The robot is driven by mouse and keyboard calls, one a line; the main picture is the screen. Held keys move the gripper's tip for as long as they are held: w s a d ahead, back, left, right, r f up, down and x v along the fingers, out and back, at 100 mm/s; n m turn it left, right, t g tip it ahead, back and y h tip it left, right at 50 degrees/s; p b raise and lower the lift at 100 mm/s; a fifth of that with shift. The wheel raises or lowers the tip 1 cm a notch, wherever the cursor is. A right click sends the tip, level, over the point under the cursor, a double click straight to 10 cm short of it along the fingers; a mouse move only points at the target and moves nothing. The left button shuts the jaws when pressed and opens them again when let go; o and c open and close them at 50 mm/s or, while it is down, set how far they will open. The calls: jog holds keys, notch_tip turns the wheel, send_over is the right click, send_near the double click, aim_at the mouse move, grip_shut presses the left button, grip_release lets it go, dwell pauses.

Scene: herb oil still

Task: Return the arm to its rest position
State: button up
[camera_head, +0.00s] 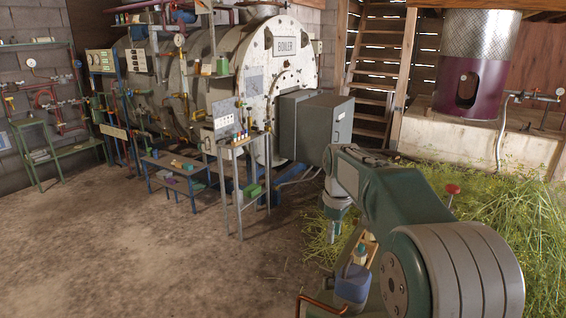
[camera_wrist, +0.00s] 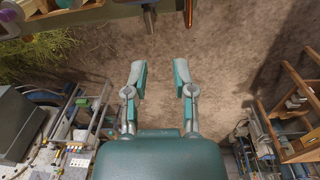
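My arm (camera_head: 400,200) reaches forward from the lower right in the head view, bent, with its far end turned downward. My gripper (camera_wrist: 160,76) shows in the wrist view with its two green-tipped fingers apart and nothing between them. Bare floor lies beyond the fingers there. In the head view the gripper end (camera_head: 335,215) hangs in front of the grass pile's left edge, and its fingers are too small to read clearly. I see no object held.
The white boiler (camera_head: 290,75) with a grey box (camera_head: 312,122) stands behind the arm. A small stand (camera_head: 240,180) with bottles is left of it. Cut grass (camera_head: 500,205) lies at right under the maroon still (camera_head: 470,85). The floor (camera_head: 130,235) at left is clear.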

jog(key=s+r+m+t, duration=0.1)
jog(key=s+r+m, duration=0.2)
jog(key=s+r, duration=0.35)
jog(key=s+f+m+t, duration=0.2)
jog(key=s+m, duration=0.1)
jog(key=s, duration=0.9)
jog(key=s+f+m+t, duration=0.1)
jog(key=s+f+m, duration=0.2)
jog(key=s, duration=1)
jog(key=shift+f+m+t, duration=0.3)
jog(key=shift+m+t, duration=0.1)
jog(key=shift+m, duration=0.3)
